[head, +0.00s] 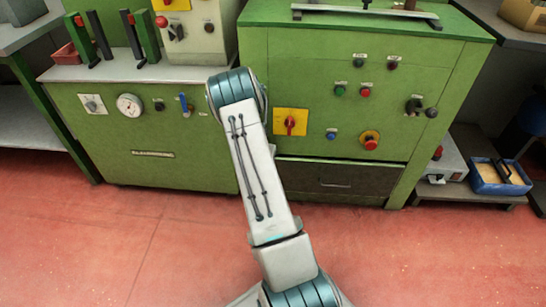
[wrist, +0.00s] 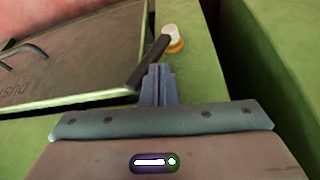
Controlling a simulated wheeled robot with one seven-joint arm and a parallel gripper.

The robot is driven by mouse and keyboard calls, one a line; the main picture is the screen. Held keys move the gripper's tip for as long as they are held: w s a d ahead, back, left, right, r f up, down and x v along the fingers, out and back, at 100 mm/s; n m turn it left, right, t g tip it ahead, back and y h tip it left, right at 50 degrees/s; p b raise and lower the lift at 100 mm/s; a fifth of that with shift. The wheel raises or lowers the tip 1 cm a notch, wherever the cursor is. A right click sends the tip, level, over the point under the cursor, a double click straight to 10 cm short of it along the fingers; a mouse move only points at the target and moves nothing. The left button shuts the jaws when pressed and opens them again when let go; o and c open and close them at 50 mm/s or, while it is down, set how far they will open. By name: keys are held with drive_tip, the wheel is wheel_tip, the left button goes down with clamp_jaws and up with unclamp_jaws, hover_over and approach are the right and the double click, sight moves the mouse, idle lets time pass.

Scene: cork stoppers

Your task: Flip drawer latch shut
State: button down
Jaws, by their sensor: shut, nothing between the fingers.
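The drawer (head: 340,179) has a dark front with a bar handle and sits low in the green machine. It fills the left of the wrist view (wrist: 85,62). The latch (wrist: 151,60) is a dark bar on a white and orange pivot (wrist: 173,37), mounted on the green frame beside the drawer. Its free end slants down-left to the drawer's edge. My gripper (wrist: 158,72) is shut and empty, its fingertips beside the bar's lower part. I cannot tell whether they touch. In the head view my arm hides the gripper and latch.
The green machine (head: 310,60) carries buttons, a yellow switch plate (head: 290,122) and knobs above the drawer. A second green cabinet (head: 150,165) stands to the left. A blue bin (head: 485,182) sits on a low shelf at right. The red floor in front is clear.

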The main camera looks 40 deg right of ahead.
drive_tip(key=shift+s+f, duration=0.1)
drive_tip(key=shift+s+d, duration=0.2)
drive_tip(key=shift+d, duration=0.05)
idle(0.5)
drive_tip(key=shift+f, duration=0.1)
